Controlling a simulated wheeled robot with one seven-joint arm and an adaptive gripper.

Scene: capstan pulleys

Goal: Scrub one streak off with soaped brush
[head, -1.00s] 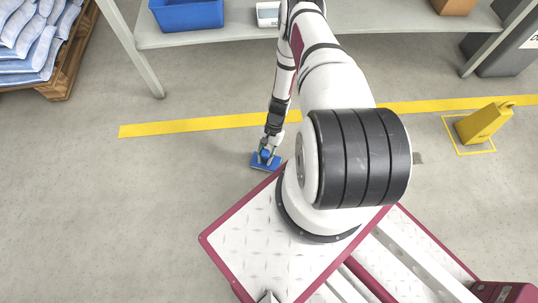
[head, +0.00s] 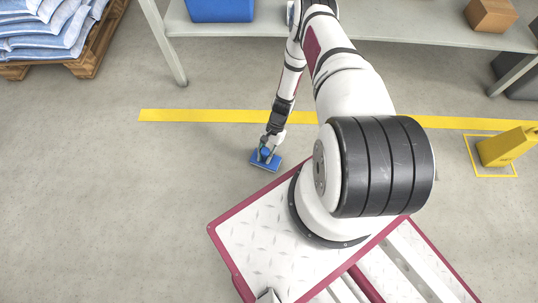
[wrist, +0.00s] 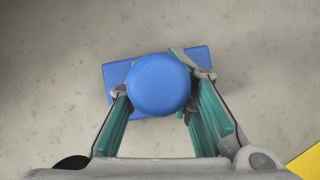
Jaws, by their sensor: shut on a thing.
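A blue brush with a rectangular block (head: 262,166) is down at the floor in the head view, just beyond the edge of my base. My gripper (head: 266,153) is shut on its handle. In the wrist view the round blue top of the brush handle (wrist: 159,84) sits between the two teal-padded fingers of my gripper (wrist: 160,95), and the block shows behind it. I cannot tell whether the bristles touch the floor. No distinct dark streak shows; any under the brush is hidden. Soap cannot be made out.
A yellow floor line (head: 205,115) runs behind the brush. A grey table (head: 420,36) with a blue bin (head: 220,9) and a cardboard box (head: 490,14) stands beyond it. Sacks on a pallet (head: 86,62) are far left, a yellow stand (head: 506,146) right. Floor at left is clear.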

